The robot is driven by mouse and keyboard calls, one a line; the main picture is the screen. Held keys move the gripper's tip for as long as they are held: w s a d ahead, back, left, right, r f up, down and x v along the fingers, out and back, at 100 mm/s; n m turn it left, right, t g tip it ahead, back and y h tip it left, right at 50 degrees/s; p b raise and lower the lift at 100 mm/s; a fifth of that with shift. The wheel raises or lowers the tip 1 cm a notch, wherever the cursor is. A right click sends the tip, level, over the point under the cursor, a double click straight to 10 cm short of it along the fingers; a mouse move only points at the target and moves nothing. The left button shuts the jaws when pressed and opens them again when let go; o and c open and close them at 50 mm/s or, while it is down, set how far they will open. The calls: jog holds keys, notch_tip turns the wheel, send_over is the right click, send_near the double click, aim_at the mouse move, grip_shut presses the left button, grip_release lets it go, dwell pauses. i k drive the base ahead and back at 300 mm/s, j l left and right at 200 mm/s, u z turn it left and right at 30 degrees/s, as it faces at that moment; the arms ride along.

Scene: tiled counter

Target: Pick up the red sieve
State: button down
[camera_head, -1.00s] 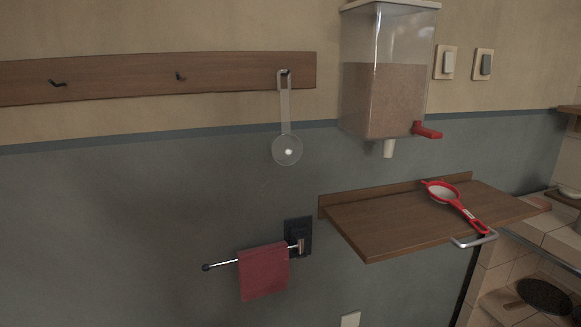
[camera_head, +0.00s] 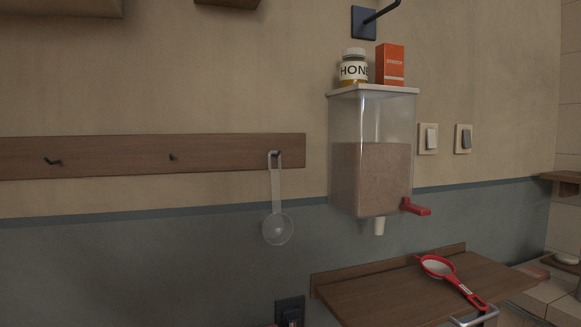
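The red sieve (camera_head: 440,267) lies on a wooden wall shelf (camera_head: 375,301) at the lower right. Its round white mesh bowl with a red rim is toward the back, and its red handle points to the front right. The handle end is near a grey metal bar (camera_head: 474,317) at the shelf's front edge. My gripper is not in view.
A clear dispenser (camera_head: 372,178) with a red lever hangs above the shelf. A honey jar (camera_head: 353,70) and an orange box (camera_head: 390,66) stand on its lid. A ladle (camera_head: 278,228) hangs from the wooden hook rail (camera_head: 110,158).

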aim_at(437, 267)
jog(key=i+l, duration=0.1)
jog(key=l, duration=1.1)
jog(key=i+l, duration=0.1)
jog(key=l, duration=1.1)
jog(key=i+l, duration=0.55)
jog(key=l, duration=0.2)
jog(key=u, duration=0.05)
